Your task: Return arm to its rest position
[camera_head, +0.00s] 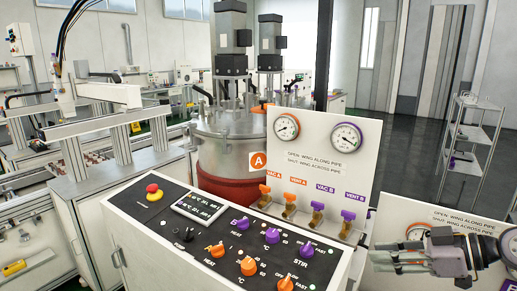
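My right gripper (384,257) is at the lower right, in front of a white gauge panel, with its fingers pointing left. Its two fingers look apart, with nothing seen between them. It hides part of the panel and its gauge. My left gripper is out of view.
A black control console (215,240) with orange and purple knobs and a red stop button (152,188) stands in front. Behind it are a steel vessel (225,150) and a gauge panel (318,160) with winged valves. A wheeled shelf (470,131) stands on open floor at right.

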